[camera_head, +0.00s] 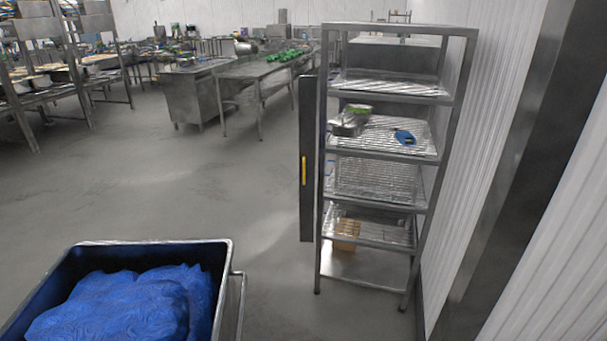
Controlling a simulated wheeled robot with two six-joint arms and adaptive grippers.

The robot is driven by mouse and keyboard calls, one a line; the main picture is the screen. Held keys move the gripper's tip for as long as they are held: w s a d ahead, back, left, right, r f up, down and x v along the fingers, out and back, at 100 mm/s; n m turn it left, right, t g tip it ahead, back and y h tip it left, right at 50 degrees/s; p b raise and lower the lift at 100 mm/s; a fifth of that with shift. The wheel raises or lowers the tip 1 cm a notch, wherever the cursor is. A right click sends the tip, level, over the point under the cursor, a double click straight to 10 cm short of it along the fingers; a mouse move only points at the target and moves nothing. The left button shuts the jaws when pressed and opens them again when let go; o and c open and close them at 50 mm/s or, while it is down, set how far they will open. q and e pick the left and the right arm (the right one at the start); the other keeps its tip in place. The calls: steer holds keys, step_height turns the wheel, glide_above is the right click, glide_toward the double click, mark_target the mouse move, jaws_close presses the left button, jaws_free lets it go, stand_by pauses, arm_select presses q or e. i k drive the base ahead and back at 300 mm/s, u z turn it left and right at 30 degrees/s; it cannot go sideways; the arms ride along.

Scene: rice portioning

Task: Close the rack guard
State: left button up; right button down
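The metal rack (374,156) stands right of the middle, against the white wall. The rack guard looks to be the tall dark narrow panel (307,215) with a yellow strip (304,170), upright along the rack's left side. The guard does not cover the side of the rack facing me, and the shelves show openly. How it is joined to the rack cannot be made out. Neither of my grippers is in view.
Wire shelves hold a metal container with something green (350,120), a blue item (404,137) and a tan box (346,234). A dark bin (228,262) with blue contents stands at the lower left. Steel tables (270,68) are farther back. The floor left of the rack is clear.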

mark_target(307, 85)
steer(key=u, duration=0.05)
steer(key=k, duration=0.35)
steer(key=z, duration=0.55)
steer(key=i, duration=2)
steer(key=z, duration=0.15)
